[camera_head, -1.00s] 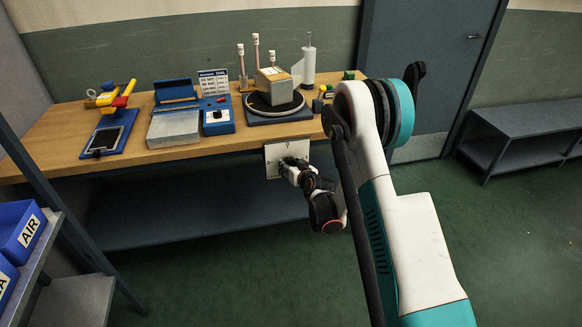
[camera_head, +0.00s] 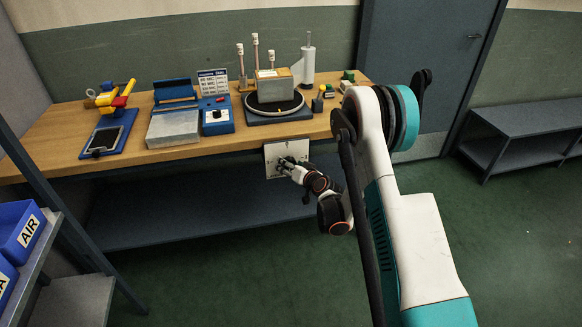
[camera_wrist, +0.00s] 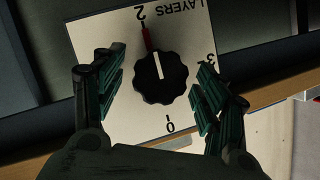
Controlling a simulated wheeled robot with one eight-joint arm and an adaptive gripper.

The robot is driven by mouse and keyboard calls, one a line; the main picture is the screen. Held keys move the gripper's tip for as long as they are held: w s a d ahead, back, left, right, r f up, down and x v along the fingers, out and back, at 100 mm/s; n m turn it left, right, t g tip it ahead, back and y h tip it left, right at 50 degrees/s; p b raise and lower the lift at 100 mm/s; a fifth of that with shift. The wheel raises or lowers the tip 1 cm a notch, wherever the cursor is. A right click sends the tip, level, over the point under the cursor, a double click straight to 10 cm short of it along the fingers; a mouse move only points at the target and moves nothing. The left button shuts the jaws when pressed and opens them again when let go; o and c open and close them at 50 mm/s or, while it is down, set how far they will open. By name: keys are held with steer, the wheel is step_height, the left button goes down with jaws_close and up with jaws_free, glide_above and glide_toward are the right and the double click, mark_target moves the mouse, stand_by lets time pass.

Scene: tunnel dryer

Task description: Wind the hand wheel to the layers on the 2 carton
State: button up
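The hand wheel (camera_wrist: 160,78) is a black scalloped knob on a white plate (camera_wrist: 105,35) marked LAYERS, with 0, 2 and 3 legible. A white line on the knob and a red pointer above it point roughly to the 2. My gripper (camera_wrist: 158,88) is open, with one finger on each side of the knob and visible gaps between. In the head view my gripper (camera_head: 284,165) is at the plate (camera_head: 272,152) on the bench front. A carton (camera_head: 274,84) sits on the round turntable (camera_head: 262,108); its markings are too small to read.
The wooden bench (camera_head: 180,155) also holds a blue control box (camera_head: 217,116), a grey-lidded blue case (camera_head: 173,128), a scale-like blue device (camera_head: 108,135) and a white roll on a stand (camera_head: 308,62). A shelf with blue bins (camera_head: 22,235) stands at left. Floor at right is clear.

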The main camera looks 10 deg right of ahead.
steer(key=shift+r, duration=0.1)
step_height(320, 180, up, 10)
steer(key=shift+f, duration=0.1)
stand_by(0.6)
